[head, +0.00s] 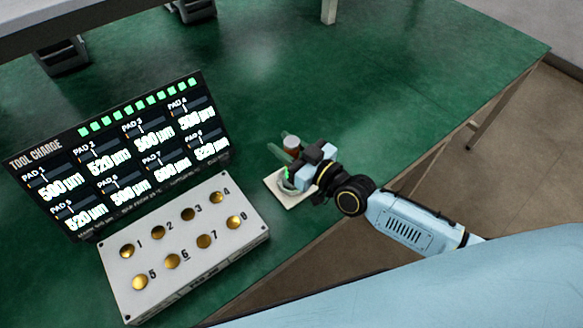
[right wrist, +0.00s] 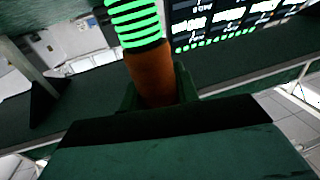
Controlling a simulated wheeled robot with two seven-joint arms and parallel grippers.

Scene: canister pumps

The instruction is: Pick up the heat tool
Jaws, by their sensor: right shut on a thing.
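The heat tool has a brown grip (right wrist: 152,75) and a banded, glowing green part (right wrist: 133,22) in the right wrist view. I cannot tell whether the tool touches the stand. My left gripper is not in view.
A pale box with several numbered brass pads (head: 187,240) stands at the left on the green table (head: 330,90).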

